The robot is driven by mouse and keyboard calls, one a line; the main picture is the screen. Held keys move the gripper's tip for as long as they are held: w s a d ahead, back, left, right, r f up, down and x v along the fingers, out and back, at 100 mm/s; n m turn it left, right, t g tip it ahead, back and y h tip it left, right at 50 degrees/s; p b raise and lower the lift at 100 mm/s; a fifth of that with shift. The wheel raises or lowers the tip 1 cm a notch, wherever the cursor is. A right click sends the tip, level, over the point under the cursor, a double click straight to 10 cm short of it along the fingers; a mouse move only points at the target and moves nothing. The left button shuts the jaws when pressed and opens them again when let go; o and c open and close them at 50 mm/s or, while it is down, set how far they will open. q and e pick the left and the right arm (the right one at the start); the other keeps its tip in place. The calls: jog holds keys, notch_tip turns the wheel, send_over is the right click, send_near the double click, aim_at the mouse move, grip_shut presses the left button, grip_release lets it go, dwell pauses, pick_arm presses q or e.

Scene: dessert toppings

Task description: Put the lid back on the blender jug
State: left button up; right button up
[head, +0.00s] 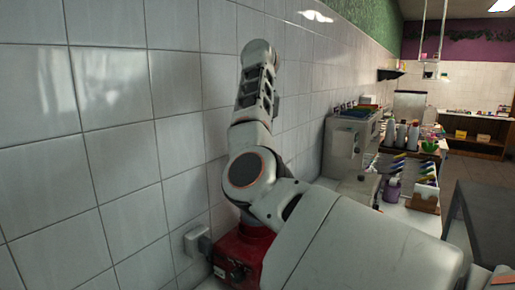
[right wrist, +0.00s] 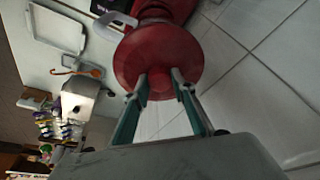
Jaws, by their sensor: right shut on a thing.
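In the right wrist view, my right gripper (right wrist: 160,82) is shut on the knob of a round red lid (right wrist: 135,62). The lid hides most of what lies behind it. A pale handle (right wrist: 113,20), which looks like the blender jug's, sticks out past the lid's rim. I cannot tell whether the lid touches the jug. In the head view, the red blender base (head: 237,255) stands at the lower middle by the tiled wall, partly hidden by my arm. The jug, lid and right gripper are not visible there. My left gripper is in neither view.
The tiled wall (head: 90,150) runs close beside my arm. A white socket (head: 194,240) is on it. A dispenser machine (head: 350,145), bottles (head: 401,135) and a purple pot (head: 391,190) stand farther along the counter. A pale tray (right wrist: 55,42) and an orange utensil (right wrist: 90,72) lie nearby.

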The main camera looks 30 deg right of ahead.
jog(key=o, duration=1.2)
jog(key=o, duration=0.5)
jog(key=shift+r, duration=3.5)
